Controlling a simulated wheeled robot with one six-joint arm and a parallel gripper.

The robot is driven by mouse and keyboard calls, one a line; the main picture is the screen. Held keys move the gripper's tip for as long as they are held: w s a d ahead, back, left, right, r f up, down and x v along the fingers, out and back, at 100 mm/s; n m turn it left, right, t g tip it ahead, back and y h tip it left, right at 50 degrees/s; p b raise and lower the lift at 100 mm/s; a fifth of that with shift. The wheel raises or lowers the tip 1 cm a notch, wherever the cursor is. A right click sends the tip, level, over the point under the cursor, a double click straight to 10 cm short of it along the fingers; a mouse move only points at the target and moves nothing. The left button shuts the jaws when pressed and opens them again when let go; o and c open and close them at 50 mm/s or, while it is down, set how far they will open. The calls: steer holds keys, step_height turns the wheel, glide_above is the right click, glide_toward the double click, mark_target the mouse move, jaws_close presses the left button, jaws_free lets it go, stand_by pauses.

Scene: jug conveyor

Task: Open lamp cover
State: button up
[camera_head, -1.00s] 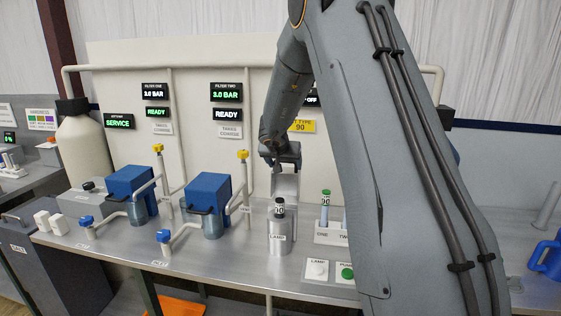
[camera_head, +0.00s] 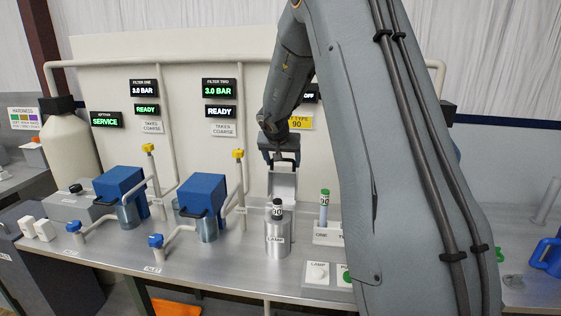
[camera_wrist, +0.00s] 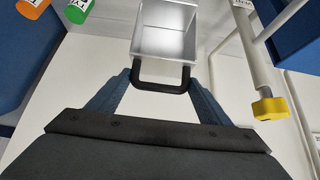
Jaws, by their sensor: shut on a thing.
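The lamp housing (camera_head: 277,240) is a silver cylinder labelled LAMP on the metal bench. A dark-capped lamp marked 90 (camera_head: 277,209) sticks up from its top. The lamp cover (camera_head: 283,186) is a pale metal piece standing raised behind the lamp. In the wrist view the cover (camera_wrist: 163,30) looks like an open silver box with a black handle (camera_wrist: 160,84) at its near edge. My gripper (camera_wrist: 160,75) has one finger on each side of that handle and is shut on it. In the head view my gripper (camera_head: 281,158) is just above the cover.
A rack with a green-capped vial (camera_head: 324,208) stands right of the housing. Push buttons (camera_head: 317,272) are at the bench front. A blue filter unit (camera_head: 203,195) and a pipe with a yellow valve (camera_head: 238,155) stand to the left.

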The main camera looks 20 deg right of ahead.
steer(key=shift+d, duration=0.2)
steer(key=o, duration=1.2)
steer(key=shift+d+f, duration=0.1)
steer(key=shift+d, duration=0.05)
steer(key=shift+a, duration=0.3)
steer(key=v, duration=0.7)
steer(key=shift+s+r, duration=0.1)
steer(key=shift+r, duration=0.25)
